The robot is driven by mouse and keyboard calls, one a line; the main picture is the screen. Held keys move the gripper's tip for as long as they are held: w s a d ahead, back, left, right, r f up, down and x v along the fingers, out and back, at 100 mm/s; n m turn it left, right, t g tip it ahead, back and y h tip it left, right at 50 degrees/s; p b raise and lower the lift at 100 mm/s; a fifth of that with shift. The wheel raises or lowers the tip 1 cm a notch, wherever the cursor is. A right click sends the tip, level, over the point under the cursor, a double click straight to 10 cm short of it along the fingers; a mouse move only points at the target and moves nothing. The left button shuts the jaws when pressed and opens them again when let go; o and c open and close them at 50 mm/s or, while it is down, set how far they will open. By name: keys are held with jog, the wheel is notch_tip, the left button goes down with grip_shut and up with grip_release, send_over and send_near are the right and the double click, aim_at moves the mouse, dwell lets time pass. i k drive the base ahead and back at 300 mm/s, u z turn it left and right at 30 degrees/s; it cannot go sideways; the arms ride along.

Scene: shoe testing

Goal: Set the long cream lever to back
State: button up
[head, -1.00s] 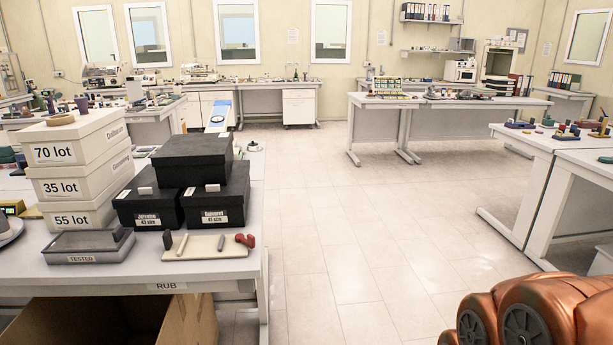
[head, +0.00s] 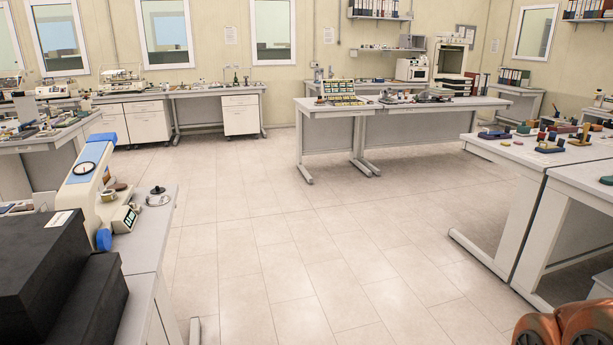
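I cannot make out a long cream lever in the head view. My gripper is not in view. Only copper-coloured links of my arm show at the bottom right corner. A white and blue testing device (head: 84,178) with a round dial stands on the near left bench (head: 147,238), behind the black boxes. Small instruments on the far benches are too small to tell apart.
Black boxes (head: 52,270) fill the lower left. A central bench (head: 400,112) stands ahead with a panel of several yellowish parts (head: 338,92) on it. Another bench (head: 560,165) is at right. The tiled floor (head: 290,240) between them is clear.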

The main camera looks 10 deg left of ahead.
aim_at(79, 189)
jog(key=u, duration=0.1)
jog(key=i, duration=1.8)
jog(key=u, duration=1.15)
jog(key=i, duration=0.95)
jog(key=u, duration=1.1)
